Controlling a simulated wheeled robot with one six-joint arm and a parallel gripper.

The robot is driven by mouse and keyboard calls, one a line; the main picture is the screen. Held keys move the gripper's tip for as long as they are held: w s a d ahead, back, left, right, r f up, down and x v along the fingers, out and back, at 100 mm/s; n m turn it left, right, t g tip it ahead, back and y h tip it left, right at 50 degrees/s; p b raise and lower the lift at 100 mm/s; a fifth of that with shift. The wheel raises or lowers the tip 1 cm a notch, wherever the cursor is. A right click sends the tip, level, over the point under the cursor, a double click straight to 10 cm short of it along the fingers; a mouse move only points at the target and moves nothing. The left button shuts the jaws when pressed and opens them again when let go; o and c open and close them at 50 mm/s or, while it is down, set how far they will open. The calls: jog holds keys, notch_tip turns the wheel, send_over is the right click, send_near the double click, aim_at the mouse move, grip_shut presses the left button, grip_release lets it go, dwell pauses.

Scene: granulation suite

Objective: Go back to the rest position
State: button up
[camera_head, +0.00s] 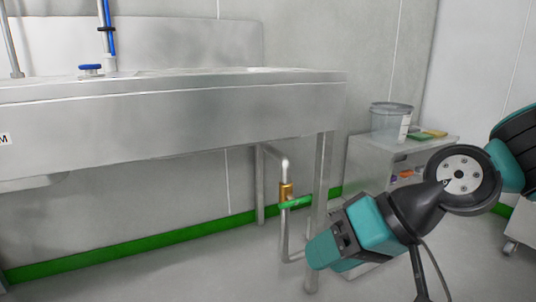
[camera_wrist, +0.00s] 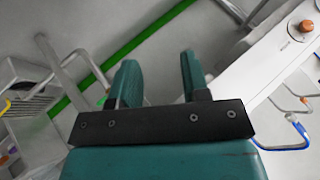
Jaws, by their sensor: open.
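My gripper (camera_head: 318,250) is at the lower middle of the head view, on the teal and black arm reaching in from the right. It is low under the right end of the steel sink, in front of a pipe. In the wrist view its two teal fingers (camera_wrist: 159,70) stand apart, with nothing held between them. A brass valve (camera_head: 286,190) with a green lever (camera_head: 296,202) sits on the pipe just above and left of the gripper in the head view. The lever points right, roughly level.
The steel sink (camera_head: 180,115) spans the left, its leg (camera_head: 321,180) close to my gripper. A grey cabinet (camera_head: 372,170) with a clear bucket (camera_head: 390,122) stands behind the arm. A white panel with an orange knob (camera_wrist: 305,27) shows in the wrist view. Floor at lower left is clear.

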jog(key=s+d+r+n+g+h+p, duration=0.2)
jog(key=s+d+r+n+h+p, duration=0.25)
jog(key=s, duration=0.45)
notch_tip(320, 180, up, 39)
jog(key=d+m+p, duration=0.1)
jog(key=p, duration=3.6)
jog(key=shift+s+d+m+g+p, duration=0.25)
jog(key=shift+s+m+g+p, duration=0.05)
jog(key=shift+m, duration=0.05)
jog(key=shift+c, duration=0.2)
